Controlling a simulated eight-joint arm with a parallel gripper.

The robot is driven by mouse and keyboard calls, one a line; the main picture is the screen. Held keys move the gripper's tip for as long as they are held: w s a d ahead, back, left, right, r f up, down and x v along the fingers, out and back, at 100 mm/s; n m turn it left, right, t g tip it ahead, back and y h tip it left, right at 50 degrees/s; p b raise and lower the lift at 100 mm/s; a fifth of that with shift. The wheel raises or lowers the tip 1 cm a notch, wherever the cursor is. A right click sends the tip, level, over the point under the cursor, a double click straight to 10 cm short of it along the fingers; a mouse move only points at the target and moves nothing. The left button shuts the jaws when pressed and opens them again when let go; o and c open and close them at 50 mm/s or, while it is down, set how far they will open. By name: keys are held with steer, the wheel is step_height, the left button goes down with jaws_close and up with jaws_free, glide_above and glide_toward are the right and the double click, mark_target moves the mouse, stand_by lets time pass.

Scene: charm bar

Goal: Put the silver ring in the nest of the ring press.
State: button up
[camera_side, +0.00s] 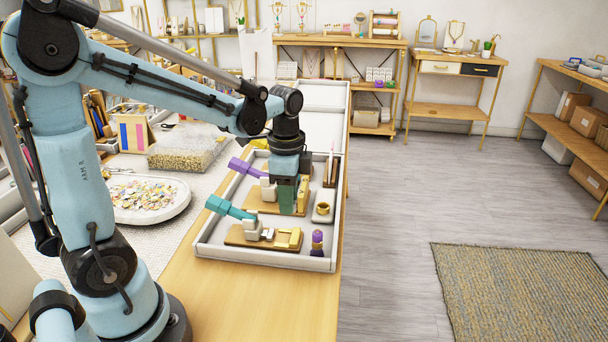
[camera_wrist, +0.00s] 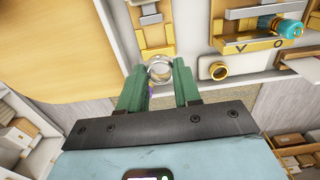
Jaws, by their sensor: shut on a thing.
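My gripper (camera_side: 287,208) hangs over the white-rimmed tray, its green fingers pointing down. In the wrist view, its fingertips (camera_wrist: 159,76) are shut on the silver ring (camera_wrist: 160,70), which shows as a shiny round band. The ring is hidden in the side view. A press with a teal handle (camera_side: 230,208) and a gold fixture (camera_side: 289,239) stands at the tray's near end. Behind it is a press with a purple handle (camera_side: 245,168), partly hidden by my gripper. I cannot tell which is the ring press. The ring is apart from both presses.
A purple-topped piece (camera_side: 317,240) stands in the near right corner. The tray rim (camera_side: 262,258) is raised. A teal-capped piece (camera_wrist: 287,27) lies beyond.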

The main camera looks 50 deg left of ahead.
steer(key=shift+s+a+r, duration=0.2)
steer(key=shift+s+a, duration=0.1)
steer(key=shift+s, duration=0.35)
steer(key=shift+f, duration=0.15)
glide_above(283, 238)
steer(key=shift+d+f, duration=0.1)
steer(key=shift+f, duration=2.25)
steer(key=shift+f, duration=1.5)
stand_by(1.1)
steer(key=o, duration=1)
steer(key=shift+c, duration=0.2)
steer(key=shift+r, duration=0.15)
